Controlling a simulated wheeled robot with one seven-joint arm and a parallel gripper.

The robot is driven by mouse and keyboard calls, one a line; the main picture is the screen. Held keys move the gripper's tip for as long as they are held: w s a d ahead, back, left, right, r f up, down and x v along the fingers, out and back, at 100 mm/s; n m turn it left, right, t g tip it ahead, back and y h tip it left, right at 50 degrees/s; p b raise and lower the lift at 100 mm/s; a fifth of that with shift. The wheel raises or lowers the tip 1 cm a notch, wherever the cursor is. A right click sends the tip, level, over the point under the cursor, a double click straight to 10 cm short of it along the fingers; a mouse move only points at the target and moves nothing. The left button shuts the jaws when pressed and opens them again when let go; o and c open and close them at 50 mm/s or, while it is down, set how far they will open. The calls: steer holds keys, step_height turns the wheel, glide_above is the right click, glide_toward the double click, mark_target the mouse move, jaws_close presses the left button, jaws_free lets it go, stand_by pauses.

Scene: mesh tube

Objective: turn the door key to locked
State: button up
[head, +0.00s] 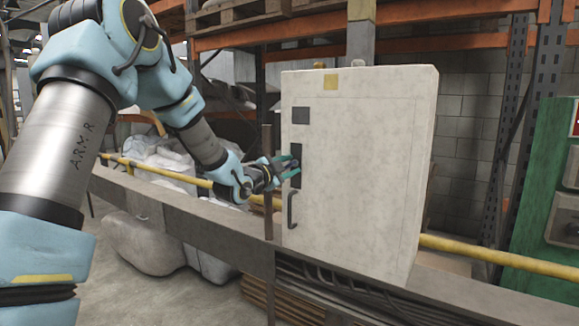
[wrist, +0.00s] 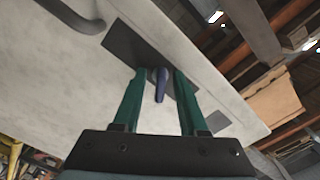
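The door key (wrist: 161,84) is a small blue-grey piece standing out from a dark lock plate (wrist: 120,42) on the cabinet door. My gripper (wrist: 161,74) has two green fingers, one on each side of the key, with a gap visible on both sides, so it is open around the key and not clamped on it. In the head view my gripper (head: 292,167) is at the dark lock plate (head: 297,152) on the left side of the pale cabinet door (head: 360,170). The key itself cannot be made out there.
A dark door handle (head: 291,211) sits below the lock plate; it also shows in the wrist view (wrist: 75,15). A yellow rail (head: 490,256) and a grey beam (head: 225,240) run by the cabinet. Pale sacks (head: 150,245) lie at left; a green machine (head: 545,200) stands at right.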

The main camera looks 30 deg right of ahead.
jaws_close()
steer(key=shift+n, duration=0.3)
stand_by(0.4)
steer(key=n+b, duration=0.1)
steer(key=n, duration=0.3)
steer(key=shift+b, duration=0.3)
steer(key=n, duration=0.5)
steer(key=shift+n, duration=0.4)
steer(key=shift+o, duration=0.3)
jaws_free()
